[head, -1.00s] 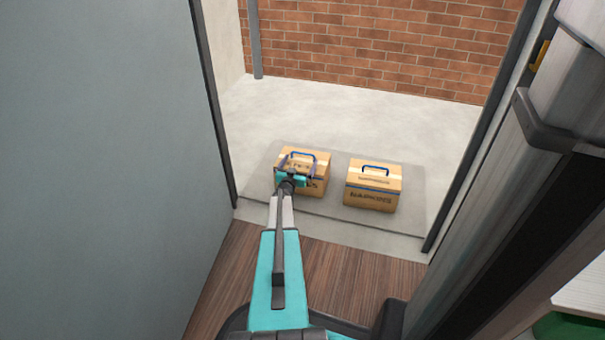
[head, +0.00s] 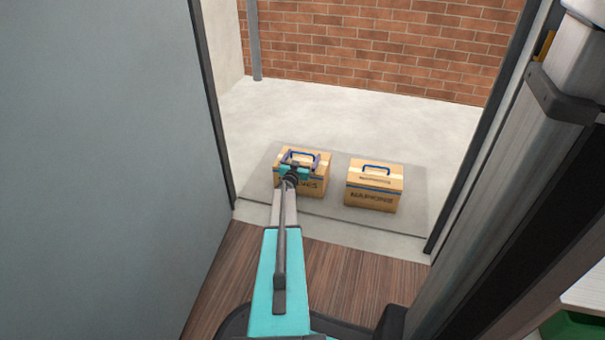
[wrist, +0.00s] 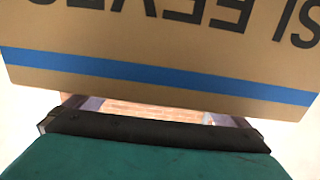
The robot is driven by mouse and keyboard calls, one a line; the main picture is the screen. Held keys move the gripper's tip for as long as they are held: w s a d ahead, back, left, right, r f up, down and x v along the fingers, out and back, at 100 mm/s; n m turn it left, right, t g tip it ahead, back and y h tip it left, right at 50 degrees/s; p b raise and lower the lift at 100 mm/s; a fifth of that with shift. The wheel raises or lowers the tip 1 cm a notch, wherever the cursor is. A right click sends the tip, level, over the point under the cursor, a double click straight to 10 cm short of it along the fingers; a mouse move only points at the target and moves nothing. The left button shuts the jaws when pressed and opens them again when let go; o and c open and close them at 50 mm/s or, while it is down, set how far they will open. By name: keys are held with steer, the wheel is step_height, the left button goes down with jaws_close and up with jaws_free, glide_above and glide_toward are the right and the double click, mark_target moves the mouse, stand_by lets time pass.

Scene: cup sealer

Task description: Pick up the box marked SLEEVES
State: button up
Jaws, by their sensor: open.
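The box marked SLEEVES (head: 316,185) is a brown carton with a blue band and a blue handle (head: 303,153) on top. It stands on the left of a grey mat in the doorway. My gripper (head: 301,161) is open at the box's top, close to the handle; I cannot tell whether the handle lies between the fingers. My gripper and arm hide part of the box's front. In the wrist view the box (wrist: 160,50) fills the top, its lettering upside down, and the fingers are mostly hidden behind it.
A similar box marked NAPKINS (head: 374,187) stands just to the right, with a gap between. The mat (head: 410,220) lies on pale ground outside a wooden floor (head: 345,280). A grey panel (head: 100,160) borders the left, and a brick wall (head: 390,45) stands behind.

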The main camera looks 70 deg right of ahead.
steer(key=c, duration=1.7)
steer(key=shift+r, duration=0.1)
steer(key=shift+a+r+p, duration=0.1)
steer(key=shift+r+p, duration=1.4)
steer(key=shift+r, duration=0.4)
steer(key=shift+s+a, duration=0.3)
steer(key=shift+a, duration=0.4)
steer(key=shift+s+a+r+p, duration=0.2)
steer(key=shift+s+a+p, duration=0.65)
steer(key=shift+a, duration=1.4)
steer(key=shift+s+a+r+p, duration=0.15)
steer(key=shift+s+a+p, duration=0.7)
steer(key=shift+a, duration=1.35)
steer(key=shift+s+a+r+p, duration=0.2)
steer(key=shift+s+a+p, duration=0.65)
steer(key=shift+a, duration=1.4)
